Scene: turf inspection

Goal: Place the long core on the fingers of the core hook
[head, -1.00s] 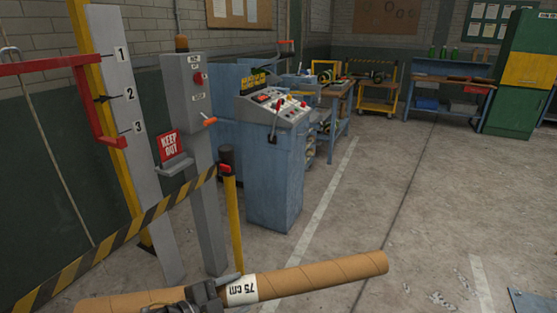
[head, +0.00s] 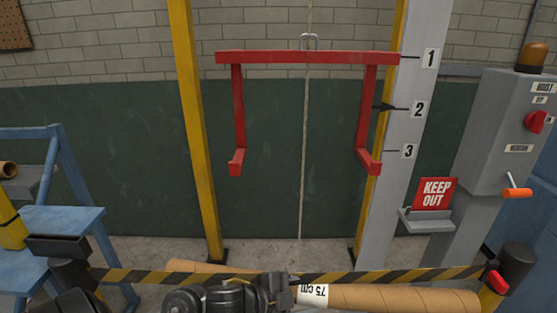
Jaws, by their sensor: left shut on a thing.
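The long core (head: 400,298) is a brown cardboard tube with a white "75 cm" label, lying level across the bottom of the head view. My left gripper (head: 277,290) is shut on it just left of the label. The core hook (head: 305,57) is a red bar hanging from a rope, with two arms going down to a left finger (head: 236,162) and a right finger (head: 370,161). Both fingers are empty and stand above and beyond the core. My right gripper is not in view.
A black and yellow barrier strip (head: 420,276) crosses in front of the hook, close to the core. Yellow posts (head: 196,130) flank the hook. A grey control post (head: 490,150) with an orange-handled lever stands right, blue steps (head: 60,220) left.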

